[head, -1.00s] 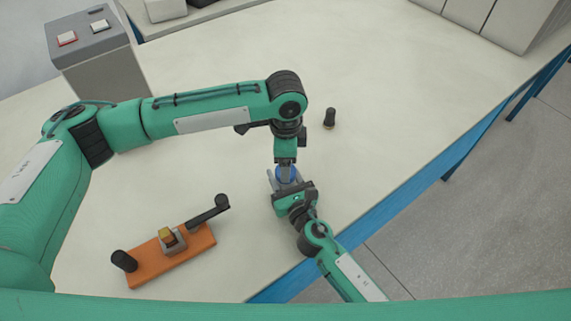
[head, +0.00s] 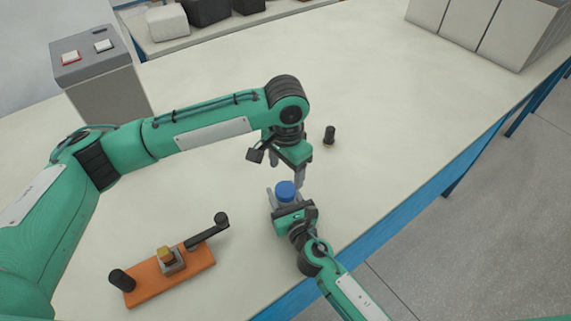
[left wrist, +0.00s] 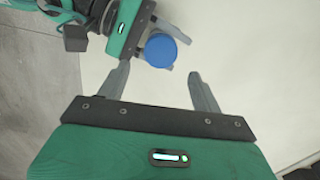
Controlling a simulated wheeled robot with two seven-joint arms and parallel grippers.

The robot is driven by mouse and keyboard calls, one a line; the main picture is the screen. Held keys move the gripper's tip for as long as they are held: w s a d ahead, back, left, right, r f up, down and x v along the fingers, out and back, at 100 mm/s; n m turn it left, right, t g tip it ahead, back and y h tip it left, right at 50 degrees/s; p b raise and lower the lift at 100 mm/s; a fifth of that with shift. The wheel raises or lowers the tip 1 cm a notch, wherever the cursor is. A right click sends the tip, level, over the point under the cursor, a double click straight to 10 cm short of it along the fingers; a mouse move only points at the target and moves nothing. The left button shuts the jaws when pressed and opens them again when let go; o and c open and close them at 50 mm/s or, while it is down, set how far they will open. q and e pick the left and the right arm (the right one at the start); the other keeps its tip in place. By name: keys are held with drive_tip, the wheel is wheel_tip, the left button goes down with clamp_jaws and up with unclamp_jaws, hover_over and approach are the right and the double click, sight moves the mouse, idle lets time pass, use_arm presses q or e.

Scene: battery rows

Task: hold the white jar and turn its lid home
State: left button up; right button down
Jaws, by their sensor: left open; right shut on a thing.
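The blue lid (head: 285,190) sits on top of the white jar, whose body is mostly hidden below it and by my right gripper. The lid also shows round and blue in the left wrist view (left wrist: 160,50). My right gripper (head: 284,197) is shut on the jar and holds it upright near the table's front edge. My left gripper (head: 287,169) is open and empty above the lid, apart from it. In the left wrist view the lid lies just beyond the space between my left fingertips (left wrist: 160,73).
A small black peg-like object (head: 329,136) stands behind and right of the jar. An orange base with a black lever (head: 190,278) is at the front left. A grey box with two buttons (head: 105,85) stands at the back left. The table's middle (head: 400,100) is clear.

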sight(285, 189)
use_arm(q)
drive_tip(key=n, duration=0.1)
drive_tip(key=r+n, duration=0.1)
drive_tip(key=n, duration=0.1)
drive_tip(key=shift+n, duration=0.3)
drive_tip(key=shift+f, duration=0.1)
drive_tip(key=shift+f, duration=3.95)
drive_tip(key=shift+c, duration=0.5)
drive_tip(key=c, duration=0.9)
drive_tip(key=o, duration=1.1)
